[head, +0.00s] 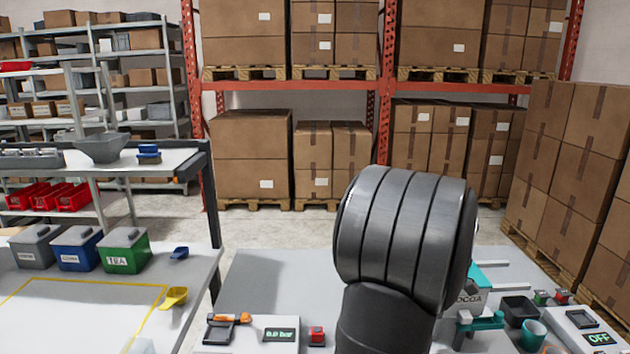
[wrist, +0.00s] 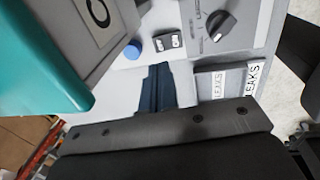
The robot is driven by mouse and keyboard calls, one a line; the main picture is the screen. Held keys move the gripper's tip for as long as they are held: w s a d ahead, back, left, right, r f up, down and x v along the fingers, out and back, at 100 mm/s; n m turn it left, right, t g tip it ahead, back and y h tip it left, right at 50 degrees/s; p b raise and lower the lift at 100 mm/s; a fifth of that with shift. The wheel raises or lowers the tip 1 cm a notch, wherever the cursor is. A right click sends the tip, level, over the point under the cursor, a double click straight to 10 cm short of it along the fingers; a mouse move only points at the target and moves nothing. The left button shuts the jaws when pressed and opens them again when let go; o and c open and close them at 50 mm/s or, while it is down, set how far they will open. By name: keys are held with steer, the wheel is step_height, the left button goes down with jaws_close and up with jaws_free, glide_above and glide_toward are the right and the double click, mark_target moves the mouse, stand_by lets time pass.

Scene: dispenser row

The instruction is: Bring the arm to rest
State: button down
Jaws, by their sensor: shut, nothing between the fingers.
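My gripper (wrist: 158,70) shows in the wrist view as two dark fingers held together, with nothing between them. It hangs over a light grey surface, between a teal-sided machine (wrist: 40,60) and a panel with a dark knob (wrist: 218,27). I cannot tell its height above the surface. In the head view my dark arm link stands large right of the middle and hides the gripper. Part of a teal dispenser (head: 480,280) with cut-off lettering shows behind the arm.
A device with a green display (head: 279,335) stands left of my arm. An OFF-display device (head: 598,338), a dark cup (head: 520,308) and a teal cup (head: 533,333) stand right. The left table holds lidded bins (head: 124,252) and a yellow scoop (head: 173,297). Bare tabletop (head: 275,280) lies left of my arm.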

step_height(320, 180, up, 8)
steer(key=s, duration=0.1)
steer(key=shift+s+f, duration=0.2)
steer(key=shift+s, duration=0.05)
steer(key=c, duration=1.2)
jaws_free()
steer(key=s+r+m+t, duration=0.1)
steer(key=s+m+t, duration=0.4)
steer(key=m, duration=1.3)
steer(key=w+f, duration=0.1)
steer(key=f, duration=0.4)
steer(key=w+f+g, duration=0.1)
steer(key=w+f, duration=0.1)
steer(key=f, duration=0.3)
steer(key=w+f+g, duration=0.1)
steer(key=f, duration=0.4)
steer(key=shift+w+d+f, duration=0.1)
steer(key=shift+w+f, duration=0.2)
